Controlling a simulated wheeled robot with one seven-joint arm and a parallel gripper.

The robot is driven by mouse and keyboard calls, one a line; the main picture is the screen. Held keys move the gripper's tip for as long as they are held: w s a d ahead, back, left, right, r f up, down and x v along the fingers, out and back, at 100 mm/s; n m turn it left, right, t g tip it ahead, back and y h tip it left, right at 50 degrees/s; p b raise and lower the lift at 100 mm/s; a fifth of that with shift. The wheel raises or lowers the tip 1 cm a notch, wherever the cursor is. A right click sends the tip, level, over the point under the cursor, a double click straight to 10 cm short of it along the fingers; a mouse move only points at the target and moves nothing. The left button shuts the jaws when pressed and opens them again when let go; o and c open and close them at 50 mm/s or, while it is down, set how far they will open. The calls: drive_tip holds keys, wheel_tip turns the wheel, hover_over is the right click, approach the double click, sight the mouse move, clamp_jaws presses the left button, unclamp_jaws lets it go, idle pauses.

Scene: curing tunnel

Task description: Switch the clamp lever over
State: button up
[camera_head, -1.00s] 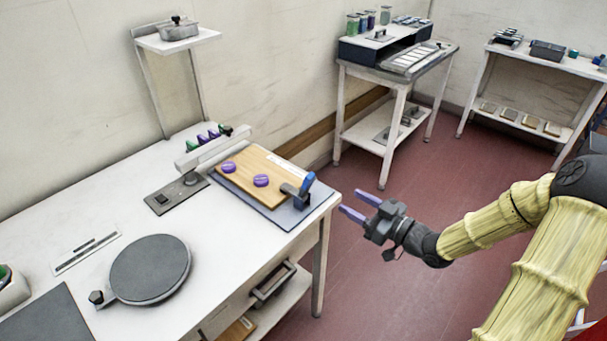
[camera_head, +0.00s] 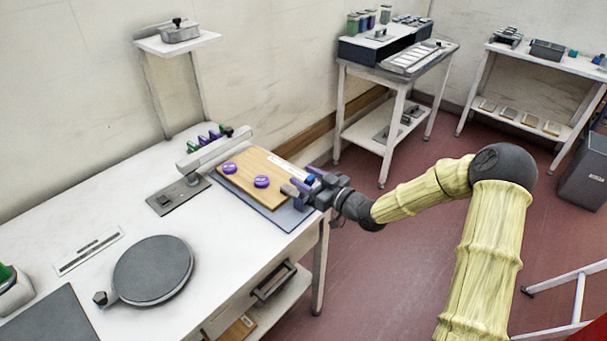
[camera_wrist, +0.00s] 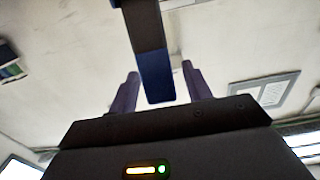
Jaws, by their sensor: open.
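In the wrist view the lever (camera_wrist: 156,75) hangs dark with a blue end between my two purple fingers (camera_wrist: 160,92), with gaps on both sides. I cannot tell whether a finger touches it.
A round grey plate (camera_head: 152,269) with a knob lies at the front of the white table (camera_head: 75,216). A grey arm on a post (camera_head: 212,148) stands behind the board. Floor right of the table is free.

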drive_tip(key=shift+w+a, duration=0.4)
drive_tip(key=shift+a, duration=0.1)
clamp_jaws()
drive_tip(key=shift+s, duration=0.1)
